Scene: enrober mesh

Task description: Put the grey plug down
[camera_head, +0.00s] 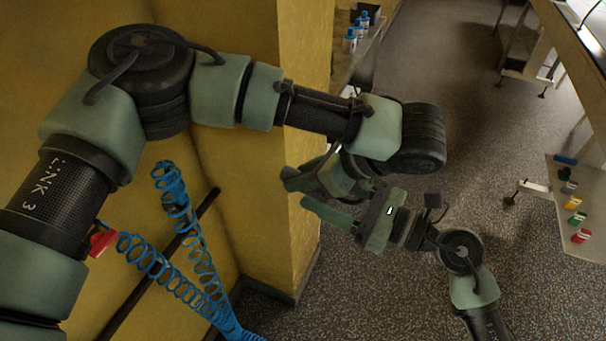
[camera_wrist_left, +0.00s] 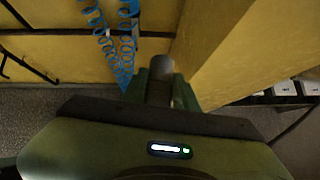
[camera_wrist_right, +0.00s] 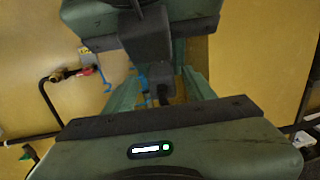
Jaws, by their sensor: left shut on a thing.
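My left gripper (camera_head: 298,181) is beside the yellow wall, with its fingers pointing left. In the left wrist view its fingers (camera_wrist_left: 160,92) are close together around a dark grey piece (camera_wrist_left: 160,70), which looks like the grey plug. My right gripper (camera_head: 312,208) is just beside the left one, also pointing left. In the right wrist view its fingers (camera_wrist_right: 160,95) stand apart.
Blue coiled hoses (camera_head: 180,270) with a red fitting (camera_head: 102,241) hang before the yellow wall (camera_head: 290,130). A bench (camera_head: 556,210) at right bears several small coloured pieces. Bottles (camera_head: 350,40) stand on a back shelf. The floor (camera_head: 450,90) between is open.

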